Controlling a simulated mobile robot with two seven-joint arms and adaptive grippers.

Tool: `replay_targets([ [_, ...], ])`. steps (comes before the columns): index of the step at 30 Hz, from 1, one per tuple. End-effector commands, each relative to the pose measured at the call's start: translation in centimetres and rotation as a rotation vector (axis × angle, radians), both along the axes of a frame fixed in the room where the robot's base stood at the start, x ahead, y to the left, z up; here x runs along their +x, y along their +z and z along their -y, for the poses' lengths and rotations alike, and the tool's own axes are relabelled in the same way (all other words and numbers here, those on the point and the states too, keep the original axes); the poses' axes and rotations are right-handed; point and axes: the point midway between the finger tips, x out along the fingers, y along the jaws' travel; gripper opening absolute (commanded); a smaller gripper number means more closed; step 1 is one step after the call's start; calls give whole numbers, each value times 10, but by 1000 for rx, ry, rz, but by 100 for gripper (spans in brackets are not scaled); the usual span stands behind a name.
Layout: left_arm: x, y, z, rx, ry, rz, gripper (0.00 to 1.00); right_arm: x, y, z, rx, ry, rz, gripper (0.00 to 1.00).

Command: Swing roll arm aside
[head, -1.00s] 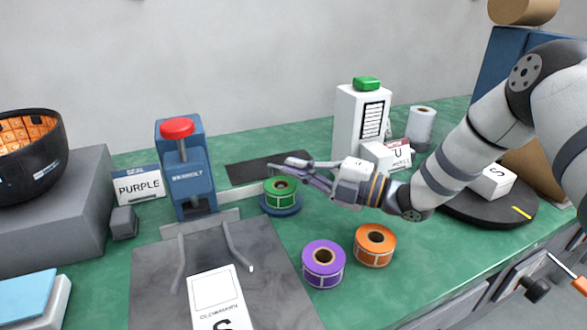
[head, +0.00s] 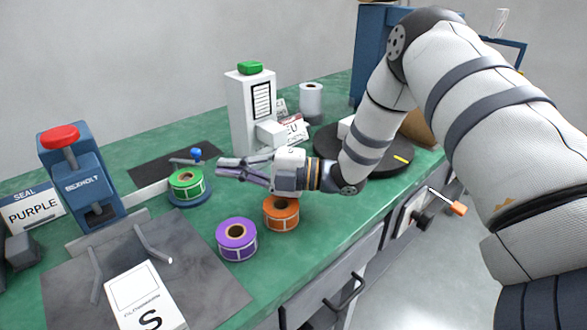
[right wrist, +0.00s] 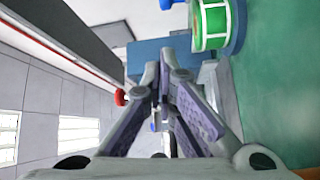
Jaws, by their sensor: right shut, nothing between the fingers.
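The green label roll (head: 186,184) sits on a round blue base at the bench's middle. Above and behind it is a short grey bar, which looks like the roll arm (head: 180,161), with a blue knob (head: 196,154) at its right end. My right gripper (head: 221,168) is shut and empty, just right of the green roll, pointing left. A gap shows between its fingertips and the knob. In the right wrist view, the fingers (right wrist: 160,78) converge and the green roll (right wrist: 211,22) shows at upper right. My left gripper is out of view.
A purple roll (head: 236,240) and an orange roll (head: 281,214) stand in front of my right gripper. A blue press with a red knob (head: 58,138) is at left. A white label printer (head: 250,112) and a black turntable (head: 325,138) are behind.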

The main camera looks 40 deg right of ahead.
Motion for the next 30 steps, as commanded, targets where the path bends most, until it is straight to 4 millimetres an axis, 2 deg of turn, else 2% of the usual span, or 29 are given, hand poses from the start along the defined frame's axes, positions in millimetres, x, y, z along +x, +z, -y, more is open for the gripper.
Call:
replay_targets([
  [6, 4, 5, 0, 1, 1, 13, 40, -34, -1, 42, 0, -3, 4, 0],
  [12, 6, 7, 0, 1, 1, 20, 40, -61, -4, 74, 0, -1, 1, 0],
  [18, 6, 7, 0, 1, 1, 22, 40, -73, -6, 88, 0, 1, 2, 0],
  [26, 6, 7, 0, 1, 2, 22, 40, -74, -6, 89, 1, 2, 1, 0],
  [29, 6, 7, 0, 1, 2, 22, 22, -74, -6, 89, 0, 2, 0, 0],
  [30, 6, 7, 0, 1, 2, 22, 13, -74, -6, 88, 0, 2, 0, 0],
])
